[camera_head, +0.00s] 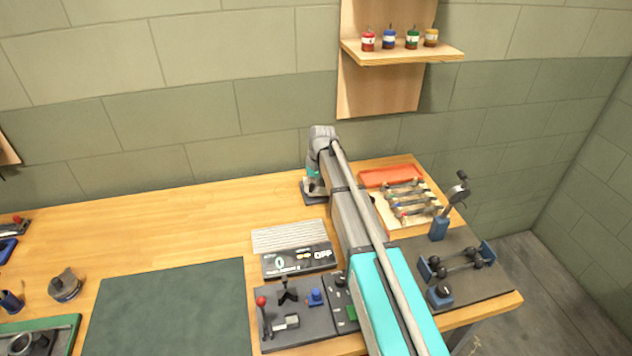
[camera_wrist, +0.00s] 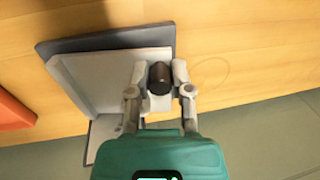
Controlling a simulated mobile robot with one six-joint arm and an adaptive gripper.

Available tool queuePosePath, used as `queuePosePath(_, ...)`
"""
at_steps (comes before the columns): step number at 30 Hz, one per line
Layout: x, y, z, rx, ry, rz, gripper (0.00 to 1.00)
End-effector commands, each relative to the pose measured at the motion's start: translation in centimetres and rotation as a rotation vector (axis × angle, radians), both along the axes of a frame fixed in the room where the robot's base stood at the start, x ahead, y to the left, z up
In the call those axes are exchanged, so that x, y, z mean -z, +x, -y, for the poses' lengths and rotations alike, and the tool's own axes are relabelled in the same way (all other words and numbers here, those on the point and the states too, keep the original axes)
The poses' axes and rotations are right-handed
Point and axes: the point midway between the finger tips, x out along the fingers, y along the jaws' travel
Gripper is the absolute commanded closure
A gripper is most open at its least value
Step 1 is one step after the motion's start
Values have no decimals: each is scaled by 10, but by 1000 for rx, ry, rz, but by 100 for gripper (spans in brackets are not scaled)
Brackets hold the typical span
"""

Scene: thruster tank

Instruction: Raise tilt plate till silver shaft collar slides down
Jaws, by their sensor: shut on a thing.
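In the wrist view the tilt plate (camera_wrist: 85,80) is a light grey plate with a raised edge. It stands over a dark base (camera_wrist: 100,42) on the wooden bench. In the head view the dark base (camera_head: 318,199) shows at the back of the bench, mostly behind my arm and gripper (camera_head: 313,188). I cannot make out the silver shaft collar in either view.
An orange-red tray (camera_head: 388,177) and a box of rods (camera_head: 408,205) lie right of my arm. Bench space (camera_head: 180,225) to the left is clear.

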Motion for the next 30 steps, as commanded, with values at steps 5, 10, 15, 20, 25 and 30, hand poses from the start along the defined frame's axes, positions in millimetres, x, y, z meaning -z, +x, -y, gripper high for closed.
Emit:
queuePosePath(5,-1,0,0,0,4,0,100)
queuePosePath(10,-3,1,2,1,27,-5,100)
queuePosePath(15,-6,1,3,2,60,-12,100)
queuePosePath(20,-9,1,4,1,83,-16,100)
queuePosePath(25,-9,1,4,0,90,-17,100)
queuePosePath(30,-9,1,4,0,89,-17,100)
